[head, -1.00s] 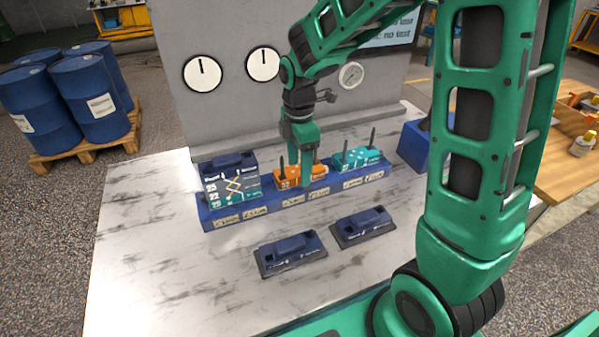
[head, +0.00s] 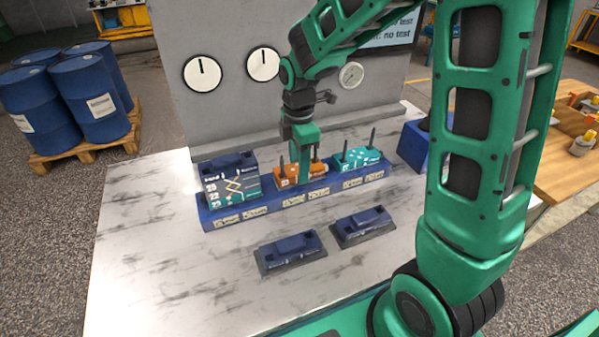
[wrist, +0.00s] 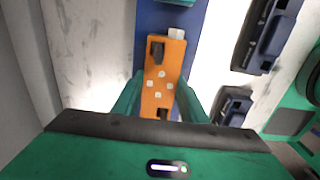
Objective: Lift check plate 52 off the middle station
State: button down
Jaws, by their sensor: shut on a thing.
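The orange plate (head: 318,184) is at the middle station of the long blue base (head: 273,209); its number is too small to read surely. My gripper (head: 302,172) comes down from above and is shut on the orange plate, one finger on its near side. The far finger is hidden in the head view. In the wrist view the orange plate (wrist: 163,75) lies between the two green fingers of my gripper (wrist: 160,100), with dark posts at its ends. I cannot tell whether a gap has opened under the plate.
A teal plate (head: 362,158) with upright posts is at the right station. Two dark blue blocks (head: 290,252) (head: 363,225) lie in front on the marble table (head: 160,270). A wall with gauges stands behind.

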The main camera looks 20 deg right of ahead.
notch_tip(320, 180, up, 12)
dwell(2.1)
